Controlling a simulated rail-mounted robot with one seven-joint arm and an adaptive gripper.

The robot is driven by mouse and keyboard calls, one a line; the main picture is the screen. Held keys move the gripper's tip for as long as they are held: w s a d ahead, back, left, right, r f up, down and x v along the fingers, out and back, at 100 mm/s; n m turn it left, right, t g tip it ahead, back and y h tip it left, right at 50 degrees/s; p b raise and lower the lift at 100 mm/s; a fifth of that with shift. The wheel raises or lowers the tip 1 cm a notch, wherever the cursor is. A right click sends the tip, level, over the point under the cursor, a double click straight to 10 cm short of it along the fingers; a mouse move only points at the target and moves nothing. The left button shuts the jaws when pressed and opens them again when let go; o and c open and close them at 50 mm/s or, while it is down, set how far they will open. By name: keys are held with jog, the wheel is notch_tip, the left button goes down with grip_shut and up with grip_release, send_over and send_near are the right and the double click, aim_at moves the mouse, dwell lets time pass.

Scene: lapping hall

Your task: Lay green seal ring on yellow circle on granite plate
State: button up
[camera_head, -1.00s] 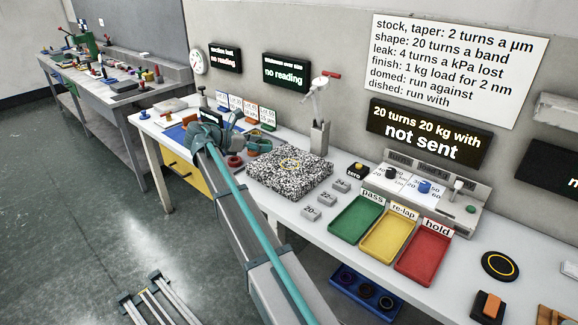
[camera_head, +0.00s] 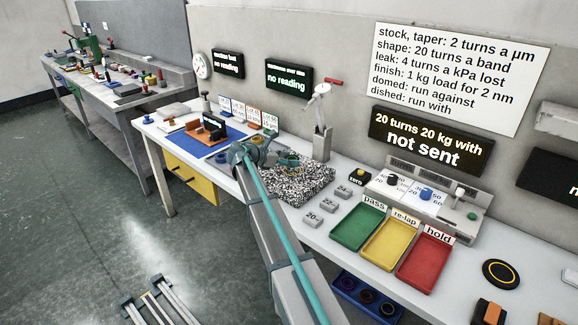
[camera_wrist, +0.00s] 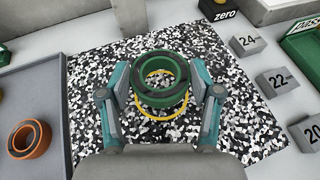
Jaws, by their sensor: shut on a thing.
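The green seal ring (camera_wrist: 160,78) is between the two teal fingers of my gripper (camera_wrist: 163,88) in the wrist view. My gripper is shut on it. The granite plate (camera_wrist: 90,90), speckled black and white, lies below; it also shows in the head view (camera_head: 305,188). The yellow circle (camera_wrist: 150,117) on the plate shows past the ring's lower and left edges, so the ring overlaps it. The ring hides the rest of the circle. I cannot tell how much gap is under the ring. In the head view my gripper (camera_head: 284,157) is over the plate's back left part.
Grey blocks marked 24 (camera_wrist: 247,42), 22 (camera_wrist: 277,80) and 20 (camera_wrist: 314,132) stand right of the plate. An orange ring (camera_wrist: 28,139) lies left of it. Green (camera_head: 358,226), yellow (camera_head: 390,243) and red (camera_head: 424,261) trays stand farther right. A stand (camera_head: 321,140) rises behind the plate.

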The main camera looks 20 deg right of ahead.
aim_at(289, 171)
jog(key=shift+f+p, duration=0.3)
jog(key=shift+f, duration=1.2)
jog(key=shift+f, duration=0.1)
jog(key=o, duration=1.2)
jog(key=shift+a, duration=0.2)
jog(key=b+v, duration=0.1)
jog(key=v, duration=1)
jog(key=shift+a+b, duration=0.1)
jog(key=shift+b, duration=0.2)
jog(key=shift+a+r, duration=0.1)
jog(key=shift+r, duration=0.2)
